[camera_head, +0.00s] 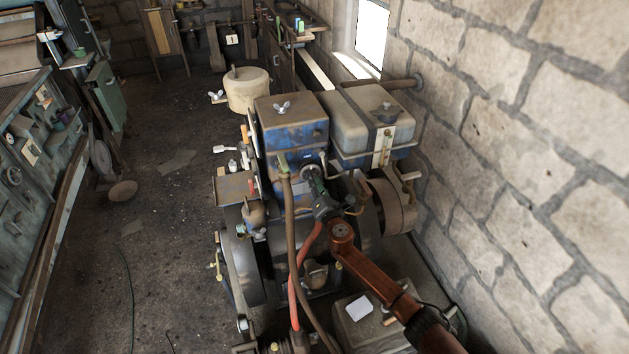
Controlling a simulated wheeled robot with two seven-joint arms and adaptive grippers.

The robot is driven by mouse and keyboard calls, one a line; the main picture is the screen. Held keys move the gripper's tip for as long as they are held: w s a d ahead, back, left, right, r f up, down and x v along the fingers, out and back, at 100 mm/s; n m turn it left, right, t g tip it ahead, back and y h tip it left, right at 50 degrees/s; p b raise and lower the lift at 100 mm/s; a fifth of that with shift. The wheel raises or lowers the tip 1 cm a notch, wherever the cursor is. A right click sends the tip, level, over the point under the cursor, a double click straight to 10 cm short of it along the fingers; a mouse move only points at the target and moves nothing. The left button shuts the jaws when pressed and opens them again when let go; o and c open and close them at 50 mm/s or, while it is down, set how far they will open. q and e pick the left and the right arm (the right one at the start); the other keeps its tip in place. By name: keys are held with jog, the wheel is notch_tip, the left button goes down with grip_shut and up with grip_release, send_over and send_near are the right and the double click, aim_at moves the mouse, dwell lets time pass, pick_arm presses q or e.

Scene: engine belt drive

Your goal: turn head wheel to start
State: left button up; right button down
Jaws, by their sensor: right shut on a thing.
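The engine (292,135) stands in the middle, with a blue, rusty box-shaped tank on top and large dark flywheels at its sides. A small round wheel (309,171), which looks like the head wheel, sits on the engine's near face below the blue tank. My right arm comes in from the bottom right, and my right gripper (314,181) is at this wheel, shut on it. The fingers are small and dark here, and they hide part of the wheel. My left gripper is not in view.
A brown hose (291,240) and a red hose (294,285) run close beside my right gripper. A second tank (365,120) stands to the right, near the stone wall (520,130). A workbench (40,150) lines the left. The floor (160,220) between is mostly clear.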

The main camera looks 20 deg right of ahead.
jog(key=shift+a+f, duration=0.1)
jog(key=shift+f, duration=0.05)
jog(key=c, duration=1.7)
grip_release()
jog(key=shift+o, duration=0.2)
jog(key=shift+s, duration=0.1)
jog(key=s, duration=1.2)
jog(key=shift+d, duration=0.25)
jog(key=shift+w, duration=0.1)
